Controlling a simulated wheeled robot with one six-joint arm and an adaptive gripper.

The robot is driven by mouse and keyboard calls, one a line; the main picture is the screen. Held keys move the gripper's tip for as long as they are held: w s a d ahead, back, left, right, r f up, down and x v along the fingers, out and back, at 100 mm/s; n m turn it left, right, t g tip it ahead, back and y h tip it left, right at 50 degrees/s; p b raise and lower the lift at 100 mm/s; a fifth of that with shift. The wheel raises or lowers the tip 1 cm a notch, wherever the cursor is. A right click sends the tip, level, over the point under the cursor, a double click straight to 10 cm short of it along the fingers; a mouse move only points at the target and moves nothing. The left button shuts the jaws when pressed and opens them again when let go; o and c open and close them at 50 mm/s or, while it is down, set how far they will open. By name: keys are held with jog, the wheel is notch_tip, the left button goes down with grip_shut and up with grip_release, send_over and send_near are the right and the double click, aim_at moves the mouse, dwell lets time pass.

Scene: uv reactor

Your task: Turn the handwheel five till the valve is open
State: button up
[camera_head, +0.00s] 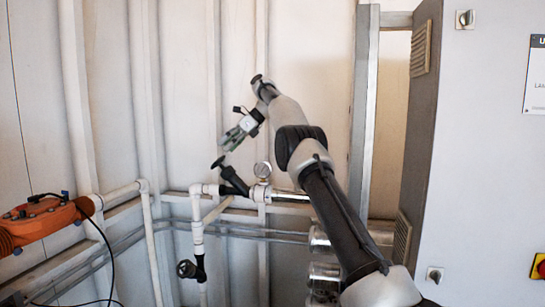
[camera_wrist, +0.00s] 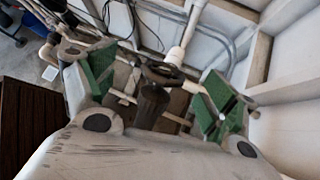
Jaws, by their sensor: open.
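A black handwheel (camera_head: 217,162) sits on a slanted black valve body (camera_head: 234,182) joined to white piping. My gripper (camera_head: 232,138) is just above this handwheel, its fingers pointing down and to the left. In the wrist view the same handwheel (camera_wrist: 162,72) shows between the two open green-padded fingers of my gripper (camera_wrist: 158,88). I cannot tell if the fingers touch the handwheel. A second black handwheel (camera_head: 185,268) is lower down on the vertical pipe. No number is readable on either handwheel.
A round gauge (camera_head: 262,170) stands right of the valve. An orange actuator (camera_head: 42,220) is at the left. Metal pipes run along the ribbed wall behind. A grey-white cabinet (camera_head: 480,150) fills the right side.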

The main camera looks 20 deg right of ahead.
aim_at(217, 162)
jog(key=shift+w+d+f, duration=0.2)
jog(key=shift+d+f, duration=0.5)
jog(key=shift+d, duration=0.1)
jog(key=x, duration=0.7)
jog(key=shift+f, duration=0.15)
jog(key=shift+w+a+m+t, duration=0.1)
jog(key=shift+a+m+t, duration=0.05)
jog(key=shift+m+t, duration=0.15)
jog(key=shift+t+h, duration=0.3)
jog(key=m+t+h, duration=0.1)
jog(key=t+h, duration=0.1)
jog(key=shift+a+t, duration=0.1)
jog(key=shift+t, duration=0.3)
jog(key=shift+m+h, duration=0.3)
jog(key=v, duration=0.8)
jog(key=shift+s+d, duration=0.25)
jog(key=shift+s, duration=0.2)
jog(key=s+d+n+h, duration=0.1)
jog(key=s+n, duration=0.5)
jog(key=s, duration=0.7)
jog(key=s+d+r+n+h, duration=0.1)
jog(key=s+d+n, duration=0.3)
jog(key=s, duration=0.9)
jog(key=n+h, duration=0.1)
jog(key=n, duration=0.1)
jog(key=shift+s+r+n+g, duration=0.2)
jog(key=shift+n+g, duration=0.2)
